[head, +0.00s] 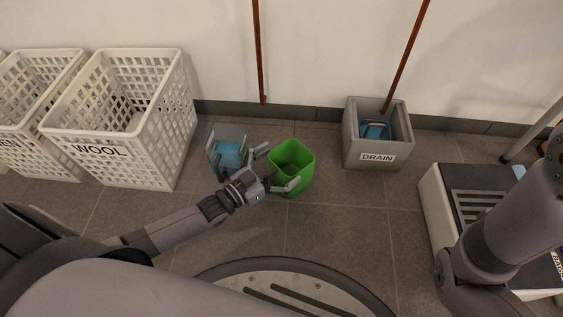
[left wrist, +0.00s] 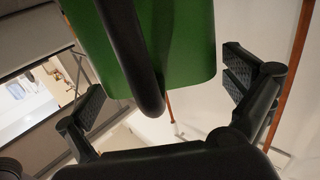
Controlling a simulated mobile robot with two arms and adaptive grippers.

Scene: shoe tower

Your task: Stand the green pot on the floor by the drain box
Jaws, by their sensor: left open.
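The green pot (head: 303,176) looks upright on the floor tiles, left of the grey drain box (head: 362,158). My left gripper (head: 277,168) is open at the pot's left side, one finger at its far side and one at its near side. In the left wrist view the green pot (left wrist: 195,45) fills the top middle, between the spread fingers of my left gripper (left wrist: 166,88). Gaps show between the fingers and the pot there. A dark bar hides part of the pot. My right gripper is out of view; only my right arm shows.
A blue container (head: 228,153) stands behind my left gripper, beside the white WOOL basket (head: 160,150). The drain box holds something blue (head: 376,130); a brown pole leans there. A white-sided step (head: 434,205) stands right. Bare floor lies between pot and drain box.

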